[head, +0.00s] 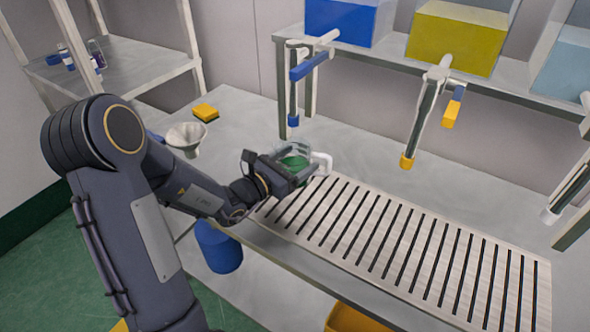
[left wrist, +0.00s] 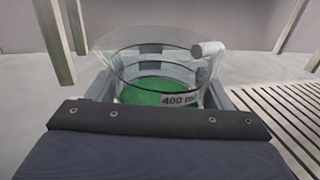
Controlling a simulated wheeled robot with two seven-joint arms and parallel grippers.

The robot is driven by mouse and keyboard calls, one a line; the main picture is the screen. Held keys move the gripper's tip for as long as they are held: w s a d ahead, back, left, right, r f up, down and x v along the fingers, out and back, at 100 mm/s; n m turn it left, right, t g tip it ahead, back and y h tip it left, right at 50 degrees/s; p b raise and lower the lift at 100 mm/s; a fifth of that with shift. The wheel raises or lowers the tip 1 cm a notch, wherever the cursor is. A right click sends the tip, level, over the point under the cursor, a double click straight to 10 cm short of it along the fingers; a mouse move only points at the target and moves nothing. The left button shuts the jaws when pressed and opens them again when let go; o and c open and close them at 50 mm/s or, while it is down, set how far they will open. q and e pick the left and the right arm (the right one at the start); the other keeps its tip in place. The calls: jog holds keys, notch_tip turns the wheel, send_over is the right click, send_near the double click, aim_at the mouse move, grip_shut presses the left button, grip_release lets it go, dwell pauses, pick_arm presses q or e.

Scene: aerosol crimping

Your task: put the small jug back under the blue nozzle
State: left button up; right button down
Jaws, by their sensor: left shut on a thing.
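The small jug (head: 293,158) is clear, with green at its bottom and a white handle on its right. In the left wrist view the jug (left wrist: 160,75) stands upright between the fingers and shows a "400 m" label. My left gripper (head: 299,170) is shut on it at the left end of the slotted grate. The blue nozzle (head: 293,119) hangs from the shelf behind the jug, with a blue lever (head: 309,66) above it. I cannot tell whether the jug touches the surface below. My right gripper is not in view.
The slotted grate (head: 400,238) runs along the bench to the right and is bare. A yellow nozzle (head: 407,162) hangs farther right. A funnel (head: 186,137) and a yellow sponge (head: 205,112) are on the bench at left. A blue container (head: 218,248) is below.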

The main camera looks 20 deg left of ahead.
pick_arm(q)
notch_tip(320, 180, down, 4)
jog(key=shift+w+a+r, duration=0.15)
jog(key=shift+r, duration=0.1)
jog(key=shift+f, duration=0.2)
jog(key=o, duration=1.2)
jog(key=shift+r, duration=0.15)
